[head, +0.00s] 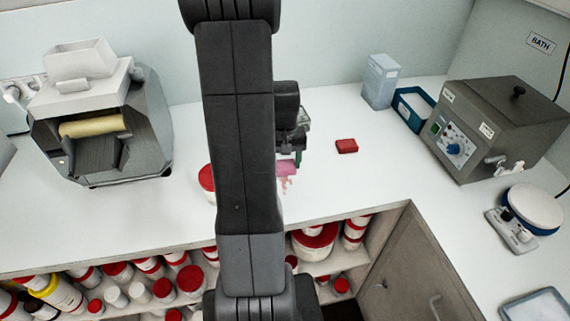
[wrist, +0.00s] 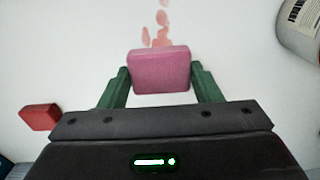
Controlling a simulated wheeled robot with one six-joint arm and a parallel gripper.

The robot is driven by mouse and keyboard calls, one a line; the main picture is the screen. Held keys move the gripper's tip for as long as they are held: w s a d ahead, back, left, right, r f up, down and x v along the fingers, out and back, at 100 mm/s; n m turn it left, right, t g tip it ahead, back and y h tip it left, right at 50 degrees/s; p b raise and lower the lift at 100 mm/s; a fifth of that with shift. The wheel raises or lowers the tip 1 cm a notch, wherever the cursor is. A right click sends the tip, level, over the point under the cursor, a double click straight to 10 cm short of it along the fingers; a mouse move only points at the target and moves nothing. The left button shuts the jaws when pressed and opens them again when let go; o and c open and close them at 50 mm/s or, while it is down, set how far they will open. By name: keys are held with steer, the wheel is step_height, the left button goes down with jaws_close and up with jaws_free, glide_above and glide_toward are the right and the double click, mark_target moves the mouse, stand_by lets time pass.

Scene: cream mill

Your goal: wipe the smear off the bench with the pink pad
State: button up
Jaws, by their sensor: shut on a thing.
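The pink pad (wrist: 159,70) is held between the two green fingers of my gripper (wrist: 160,84) in the wrist view. In the head view the pad (head: 286,168) shows at my gripper (head: 287,160), low over the white bench (head: 380,190); I cannot tell whether it touches the bench. The smear (wrist: 160,30) is several pale red blotches on the bench, just beyond the pad in the wrist view. In the head view the smear (head: 285,185) shows just below the pad. Part of it may be hidden under the pad.
A red block (head: 347,146) lies right of my gripper and shows in the wrist view (wrist: 40,117). A red-lidded white tub (head: 207,180) stands left, partly behind my arm. A grey bath (head: 500,125) and blue tray (head: 412,108) are at right. The bench between is clear.

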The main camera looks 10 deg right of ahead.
mark_target(285, 165)
steer(key=shift+s+r+p, duration=0.3)
steer(key=shift+r, duration=0.45)
steer(key=shift+w+r+p, duration=0.2)
steer(key=shift+r+p, duration=0.35)
steer(key=shift+r, duration=0.15)
steer(key=shift+s+r+p, duration=0.1)
steer(key=shift+r+p, duration=1)
steer(key=shift+r, duration=0.45)
